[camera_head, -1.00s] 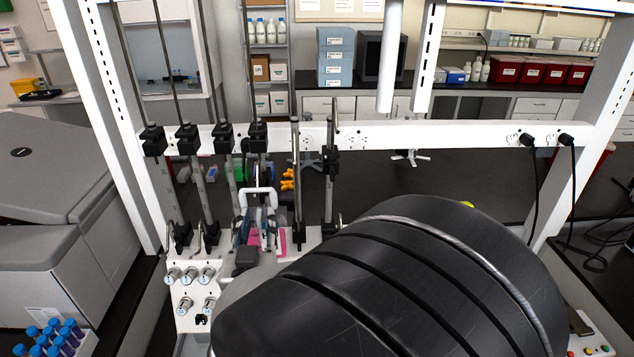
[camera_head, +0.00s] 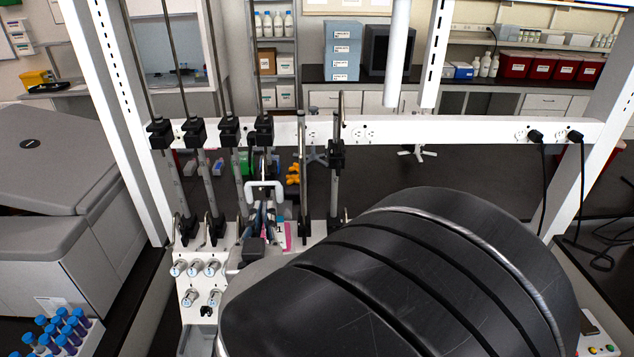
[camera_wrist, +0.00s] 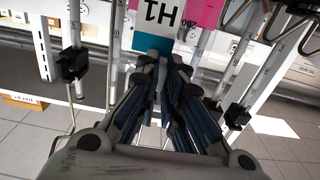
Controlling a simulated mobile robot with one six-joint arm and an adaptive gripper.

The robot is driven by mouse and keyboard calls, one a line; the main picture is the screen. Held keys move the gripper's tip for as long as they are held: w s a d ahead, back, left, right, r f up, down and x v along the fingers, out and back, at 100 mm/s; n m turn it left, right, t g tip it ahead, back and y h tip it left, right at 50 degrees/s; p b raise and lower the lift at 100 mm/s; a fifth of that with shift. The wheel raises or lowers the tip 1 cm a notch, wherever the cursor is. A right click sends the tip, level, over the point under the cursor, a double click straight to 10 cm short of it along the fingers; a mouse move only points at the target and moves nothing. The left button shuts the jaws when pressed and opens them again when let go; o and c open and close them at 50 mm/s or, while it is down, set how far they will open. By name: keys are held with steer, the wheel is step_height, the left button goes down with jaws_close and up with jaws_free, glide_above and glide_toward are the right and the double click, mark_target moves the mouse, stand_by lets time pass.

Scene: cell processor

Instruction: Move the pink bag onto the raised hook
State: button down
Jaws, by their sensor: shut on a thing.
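My gripper (camera_wrist: 165,62) is shut on the lower edge of a bag with a pink part (camera_wrist: 205,14) and a white and teal panel marked with large letters in the wrist view. The lettering appears upside down there. In the head view only a narrow pink strip (camera_head: 288,236) shows beside my gripper (camera_head: 264,232), low among the poles of the white rack. Much of the bag is hidden by my gripper and arm or cut off by the frame. Curved metal hooks (camera_wrist: 240,12) show at the upper right of the wrist view; I cannot tell which is the raised one.
Several upright poles with black clamps (camera_head: 195,131) stand close around my gripper. A white crossbar (camera_head: 440,131) runs behind them. A panel with knobs (camera_head: 190,268) is at lower left, beside a rack of blue-capped tubes (camera_head: 62,332). A grey machine (camera_head: 60,190) stands at left.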

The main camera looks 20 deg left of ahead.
steer(key=shift+r, duration=0.1)
steer(key=shift+s+r+p, duration=0.25)
steer(key=shift+r+p, duration=0.05)
steer(key=shift+r, duration=0.3)
steer(key=shift+d, duration=0.1)
steer(key=shift+s+d+r+p, duration=0.2)
steer(key=shift+s+r+p, duration=0.1)
steer(key=shift+s+r, duration=0.35)
steer(key=shift+s, duration=0.15)
steer(key=shift+r+v, duration=0.2)
steer(key=shift+v, duration=1.05)
